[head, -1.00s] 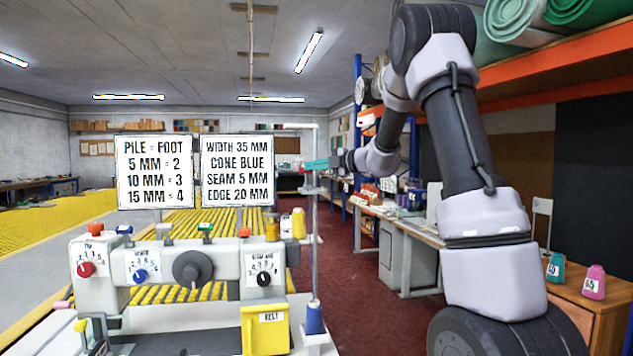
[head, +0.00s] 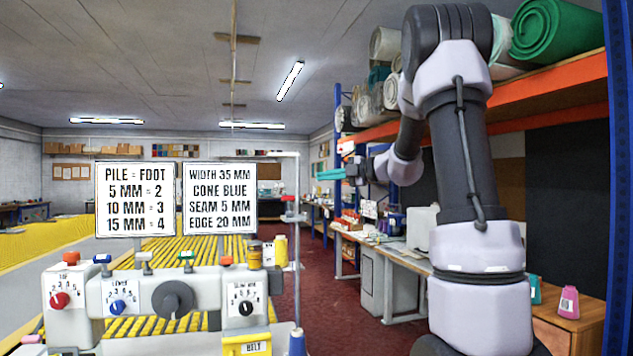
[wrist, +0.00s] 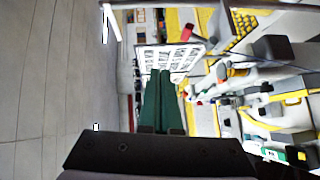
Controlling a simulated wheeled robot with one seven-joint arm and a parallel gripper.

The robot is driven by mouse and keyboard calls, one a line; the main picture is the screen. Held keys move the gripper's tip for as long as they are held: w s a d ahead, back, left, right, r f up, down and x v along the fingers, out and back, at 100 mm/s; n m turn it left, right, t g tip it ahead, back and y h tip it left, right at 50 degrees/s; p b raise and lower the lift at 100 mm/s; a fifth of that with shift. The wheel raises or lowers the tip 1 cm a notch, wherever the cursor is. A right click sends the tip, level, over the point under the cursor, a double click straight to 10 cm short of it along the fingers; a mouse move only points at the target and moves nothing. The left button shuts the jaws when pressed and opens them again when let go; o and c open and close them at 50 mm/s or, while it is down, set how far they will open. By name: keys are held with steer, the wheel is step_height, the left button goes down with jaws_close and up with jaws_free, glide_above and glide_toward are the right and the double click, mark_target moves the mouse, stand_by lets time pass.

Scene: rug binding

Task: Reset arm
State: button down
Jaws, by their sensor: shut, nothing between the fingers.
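My gripper (head: 331,174) is raised at the middle of the head view, its teal fingers pointing left, away from the shelf. The fingers are shut together with nothing between them. In the wrist view my gripper (wrist: 162,80) shows as two dark green fingers lying side by side, with the sign boards (wrist: 172,58) beyond their tips. The binding machine (head: 170,295) stands at the lower left of the head view, below and left of my gripper. My gripper touches nothing.
A workbench (head: 400,249) and an orange shelf (head: 560,83) with a green roll (head: 550,30) line the right. Red floor (head: 335,305) is clear between.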

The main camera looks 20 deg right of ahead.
stand_by(0.4)
steer(key=s+a+f+n+g+h, duration=0.1)
steer(key=s+a+f+n+g, duration=0.15)
steer(key=s+n, duration=0.45)
steer(key=s+a+f+n+g+h, duration=0.1)
steer(key=s+a+n, duration=0.2)
steer(key=s+n, duration=0.45)
steer(key=s+a+f+n+g+h, duration=0.1)
steer(key=s+a+n+g, duration=0.15)
steer(key=s+n, duration=0.45)
steer(key=s+d+f+n+h, duration=0.2)
steer(key=s+n, duration=0.3)
steer(key=n, duration=0.5)
steer(key=s+d+f+n+t+h, duration=0.1)
steer(key=s+f+n+h, duration=0.3)
steer(key=n, duration=0.6)
steer(key=shift+s+d+n+h, duration=0.4)
steer(key=shift+s+d, duration=0.1)
steer(key=shift+s, duration=0.7)
